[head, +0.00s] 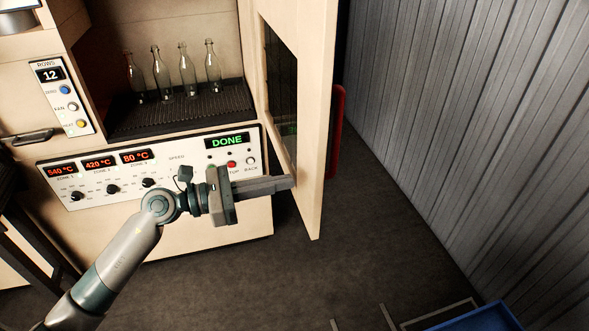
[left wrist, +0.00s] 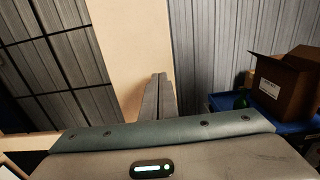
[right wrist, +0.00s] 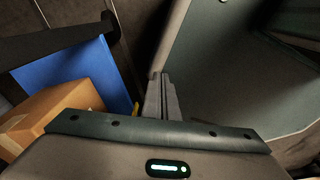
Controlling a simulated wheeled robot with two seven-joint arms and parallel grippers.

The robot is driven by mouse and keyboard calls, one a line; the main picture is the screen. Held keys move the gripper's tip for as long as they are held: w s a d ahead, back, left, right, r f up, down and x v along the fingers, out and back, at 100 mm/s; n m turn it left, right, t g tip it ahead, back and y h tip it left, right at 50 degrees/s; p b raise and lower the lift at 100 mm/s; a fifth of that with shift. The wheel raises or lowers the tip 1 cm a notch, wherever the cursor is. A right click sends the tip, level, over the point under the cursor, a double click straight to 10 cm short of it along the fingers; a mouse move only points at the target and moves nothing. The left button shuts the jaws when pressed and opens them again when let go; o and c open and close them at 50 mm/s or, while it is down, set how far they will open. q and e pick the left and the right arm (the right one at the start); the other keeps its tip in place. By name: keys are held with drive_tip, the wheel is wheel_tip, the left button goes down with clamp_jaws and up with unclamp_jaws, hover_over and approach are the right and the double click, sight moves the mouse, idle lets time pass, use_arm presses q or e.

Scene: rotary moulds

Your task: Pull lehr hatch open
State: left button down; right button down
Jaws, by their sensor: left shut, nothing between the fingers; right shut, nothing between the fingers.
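The lehr hatch (head: 312,120), a cream door with a dark window, stands swung well open at the right of the lehr in the head view. A red bar (head: 338,130) shows at its outer side. My left gripper (head: 291,182) is shut and empty, its fingertips at the inner face of the hatch. I cannot tell whether they touch it. The hatch also shows ahead of the fingers in the left wrist view (left wrist: 125,45). My right gripper (right wrist: 158,80) is shut and empty; it is outside the head view.
Several clear bottles (head: 185,72) stand on the dark belt inside the lehr. The control panel (head: 100,195) below reads DONE. A corrugated wall (head: 470,120) bounds the right side. A blue bin (head: 485,318) is at lower right; a cardboard box (left wrist: 292,80) shows in the left wrist view.

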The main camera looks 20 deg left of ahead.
sight(311, 176)
use_arm(q)
drive_tip(key=p+x, duration=0.1)
drive_tip(key=x, duration=0.2)
drive_tip(key=shift+r, duration=0.1)
drive_tip(key=shift+w+d+p, duration=0.2)
drive_tip(key=shift+d+p, duration=0.05)
drive_tip(key=shift+p, duration=0.15)
drive_tip(key=shift+d, duration=0.1)
drive_tip(key=shift+w+d, duration=0.25)
drive_tip(key=p+x, duration=0.1)
drive_tip(key=x, duration=1)
drive_tip(key=shift+w, duration=0.2)
drive_tip(key=shift+a+f, duration=0.15)
drive_tip(key=shift+f, duration=0.1)
